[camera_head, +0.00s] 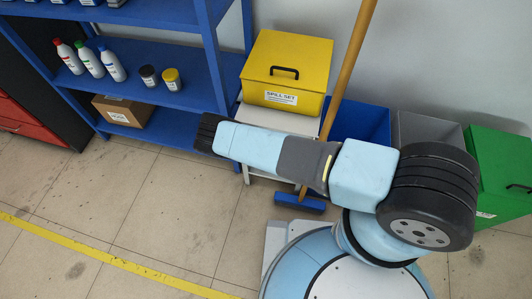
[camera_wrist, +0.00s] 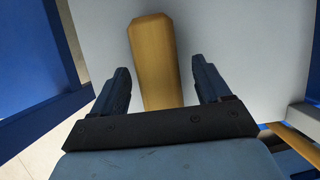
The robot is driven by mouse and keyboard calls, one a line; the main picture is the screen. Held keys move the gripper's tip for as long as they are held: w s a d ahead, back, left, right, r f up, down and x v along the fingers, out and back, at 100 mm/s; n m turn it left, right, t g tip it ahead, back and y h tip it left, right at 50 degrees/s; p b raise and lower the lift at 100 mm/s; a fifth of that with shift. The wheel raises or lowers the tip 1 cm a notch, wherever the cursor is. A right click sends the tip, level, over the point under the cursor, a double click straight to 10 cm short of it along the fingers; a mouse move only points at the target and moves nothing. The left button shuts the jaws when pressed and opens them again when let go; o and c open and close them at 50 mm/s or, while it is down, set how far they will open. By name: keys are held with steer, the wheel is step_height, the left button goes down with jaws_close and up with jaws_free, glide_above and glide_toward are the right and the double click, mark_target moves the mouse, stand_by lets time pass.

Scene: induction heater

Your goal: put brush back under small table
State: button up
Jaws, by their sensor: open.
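In the wrist view, my gripper (camera_wrist: 164,82) is open, with one dark finger on each side of a blunt wooden handle (camera_wrist: 153,50). The handle lies between the fingers, with visible gaps on both sides. Its lower part is hidden behind the gripper body, so I cannot see a brush end on it. In the head view, the white small table (camera_head: 255,122) stands by the wall, partly hidden by my arm. My fingers are not visible in the head view.
A yellow spill-set box (camera_head: 287,72) sits on the small table. A long-handled broom (camera_head: 349,62) leans beside it, its blue head on the floor. A blue shelf (camera_head: 168,92) with bottles stands left. Blue, grey and green bins stand right. The floor at front left is clear.

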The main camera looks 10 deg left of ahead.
steer(key=v, duration=1)
steer(key=shift+s+a+r, duration=0.1)
